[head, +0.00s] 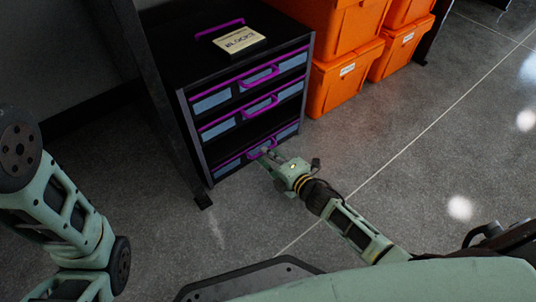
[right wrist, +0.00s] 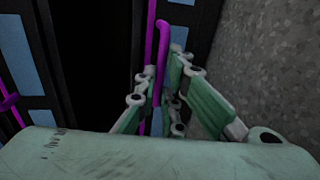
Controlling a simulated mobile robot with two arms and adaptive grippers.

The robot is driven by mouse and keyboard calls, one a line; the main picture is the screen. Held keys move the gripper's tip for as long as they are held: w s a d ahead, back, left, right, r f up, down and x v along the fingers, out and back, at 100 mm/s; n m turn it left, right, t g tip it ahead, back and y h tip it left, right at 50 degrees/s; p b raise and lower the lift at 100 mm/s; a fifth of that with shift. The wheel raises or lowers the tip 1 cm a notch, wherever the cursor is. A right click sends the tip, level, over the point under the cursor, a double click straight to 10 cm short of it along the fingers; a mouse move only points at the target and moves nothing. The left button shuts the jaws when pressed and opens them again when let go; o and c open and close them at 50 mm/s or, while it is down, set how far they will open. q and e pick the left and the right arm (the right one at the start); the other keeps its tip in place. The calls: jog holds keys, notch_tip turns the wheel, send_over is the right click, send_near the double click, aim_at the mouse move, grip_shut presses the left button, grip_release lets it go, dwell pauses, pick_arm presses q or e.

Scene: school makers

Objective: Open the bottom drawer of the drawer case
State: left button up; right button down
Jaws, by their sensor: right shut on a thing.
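The black drawer case (head: 203,47) stands upper left of centre in the head view, with blue panels and purple handles. Its bottom drawer (head: 287,132) is the lowest front, near the floor. My right gripper (head: 267,157) is at this drawer's purple handle (head: 256,153). In the right wrist view the handle (right wrist: 162,40) runs between the fingers (right wrist: 160,88), which are shut on it. A dark gap lies above the bottom drawer's front; I cannot tell how far the drawer is out. My left arm shows at the left edge, its gripper out of view.
A small labelled box (head: 240,40) lies on the case top. Orange bins (head: 340,82) are stacked to the right of the case. A dark upright post (head: 165,100) stands close on its left. The grey floor (head: 400,150) in front and to the right is clear.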

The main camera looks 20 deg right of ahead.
jog(key=f+p+v, duration=0.1)
jog(key=v, duration=0.4)
jog(key=f+p+v, duration=0.1)
jog(key=p+v, duration=0.1)
jog(key=v, duration=0.4)
jog(key=s+f+p+v, duration=0.1)
jog(key=f+p+v, duration=0.1)
jog(key=v, duration=0.4)
jog(key=shift+d, duration=0.15)
jog(key=shift+s+d, duration=0.1)
jog(key=shift+s, duration=0.05)
jog(key=c, duration=1.9)
grip_release()
jog(key=shift+o, duration=0.2)
jog(key=shift+s, duration=0.15)
jog(key=v, duration=1.2)
